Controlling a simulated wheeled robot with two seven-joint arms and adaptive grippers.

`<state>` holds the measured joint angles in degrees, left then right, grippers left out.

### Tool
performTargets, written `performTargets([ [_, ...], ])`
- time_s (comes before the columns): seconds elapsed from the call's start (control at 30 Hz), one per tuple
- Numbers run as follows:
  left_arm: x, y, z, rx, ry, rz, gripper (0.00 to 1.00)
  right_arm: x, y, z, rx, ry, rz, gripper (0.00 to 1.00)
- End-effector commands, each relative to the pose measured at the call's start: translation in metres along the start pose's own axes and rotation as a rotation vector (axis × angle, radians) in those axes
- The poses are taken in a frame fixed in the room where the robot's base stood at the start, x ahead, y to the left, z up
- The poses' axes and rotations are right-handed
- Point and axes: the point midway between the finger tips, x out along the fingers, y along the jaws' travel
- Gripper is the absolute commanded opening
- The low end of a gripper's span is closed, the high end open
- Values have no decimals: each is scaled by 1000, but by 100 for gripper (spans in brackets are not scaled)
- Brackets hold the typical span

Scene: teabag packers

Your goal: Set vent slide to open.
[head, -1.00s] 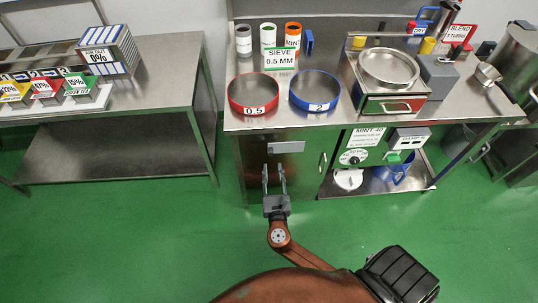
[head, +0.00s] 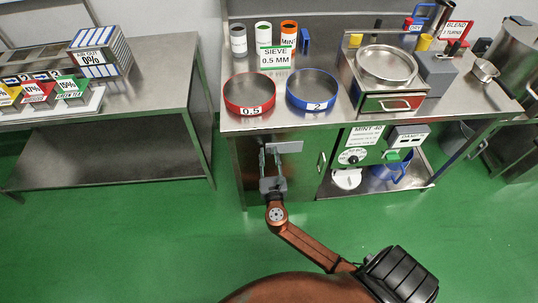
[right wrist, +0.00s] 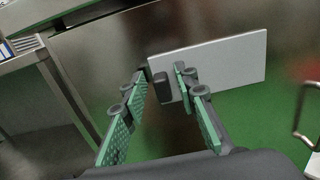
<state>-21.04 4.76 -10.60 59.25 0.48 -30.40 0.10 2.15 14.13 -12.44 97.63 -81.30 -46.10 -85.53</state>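The vent slide is a pale grey plate (head: 290,147) on the steel cabinet front below the bench top. In the right wrist view the plate (right wrist: 225,68) has a small dark knob (right wrist: 161,88) near its left end. My right gripper (head: 270,154) is at the left end of the plate. In the right wrist view the gripper (right wrist: 161,82) is open, with the knob between its fingertips. I cannot tell whether a finger touches the knob. My left gripper is not in view.
A vertical handle (head: 321,162) stands out right of the plate. A panel with a dial (head: 352,157) is further right. Red (head: 249,105) and blue (head: 313,103) sieves stand on the bench above. The green floor (head: 120,235) is clear at the left.

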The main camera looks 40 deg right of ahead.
Motion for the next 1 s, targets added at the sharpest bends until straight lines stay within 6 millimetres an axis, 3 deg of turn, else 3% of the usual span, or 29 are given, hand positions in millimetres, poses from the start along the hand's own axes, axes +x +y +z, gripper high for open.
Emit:
performTargets([
  [0.37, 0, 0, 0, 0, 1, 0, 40, 0, 0, 0, 1, 1, 0, 0],
  [0.97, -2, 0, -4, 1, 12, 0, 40, 0, -2, 0, 1, 1, -11, 0],
  [1.0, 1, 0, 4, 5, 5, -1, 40, 0, -4, 1, 2, 2, -20, 0],
])
